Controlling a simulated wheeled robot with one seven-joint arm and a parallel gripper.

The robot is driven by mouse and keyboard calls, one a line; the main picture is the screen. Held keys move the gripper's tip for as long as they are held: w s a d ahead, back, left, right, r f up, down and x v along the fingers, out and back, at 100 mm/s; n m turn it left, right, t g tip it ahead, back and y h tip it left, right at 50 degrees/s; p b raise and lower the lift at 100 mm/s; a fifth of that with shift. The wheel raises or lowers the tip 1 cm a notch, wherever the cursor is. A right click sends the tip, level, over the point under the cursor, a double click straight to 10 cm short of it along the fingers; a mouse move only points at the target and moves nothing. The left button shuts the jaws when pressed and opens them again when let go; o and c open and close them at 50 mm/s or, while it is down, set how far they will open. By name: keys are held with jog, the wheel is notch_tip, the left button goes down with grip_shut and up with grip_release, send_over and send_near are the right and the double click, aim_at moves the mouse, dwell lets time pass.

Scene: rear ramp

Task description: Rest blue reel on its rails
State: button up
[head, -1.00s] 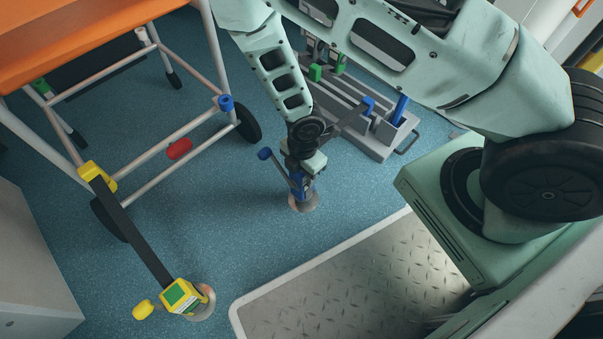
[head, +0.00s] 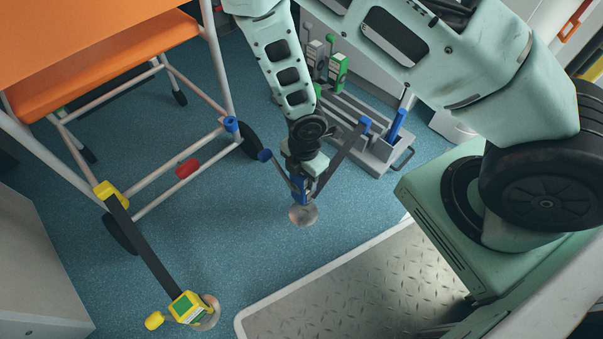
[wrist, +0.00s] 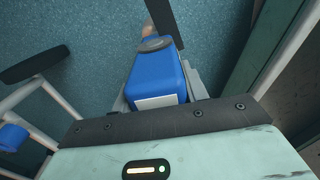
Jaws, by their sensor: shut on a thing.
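The blue reel (head: 300,190) is held in my gripper (head: 302,176), just above a round silver floor disc (head: 303,215). A small gap seems to show beneath it. A dark strap runs up right to a blue end piece (head: 365,124). In the wrist view the blue reel (wrist: 157,78) sits between the jaws, with its pale label towards me. The grey rails (head: 345,108) stand on the floor behind my gripper, partly hidden by my arm.
Green (head: 338,70) and grey (head: 314,58) reels stand at the rack's far end; a blue cylinder (head: 398,125) stands at its near right. A yellow reel (head: 187,307) is strapped to the orange-seated frame (head: 110,70). A metal ramp plate (head: 350,290) lies in front.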

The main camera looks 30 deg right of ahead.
jog(key=shift+r+p, duration=1.3)
jog(key=shift+r, duration=0.2)
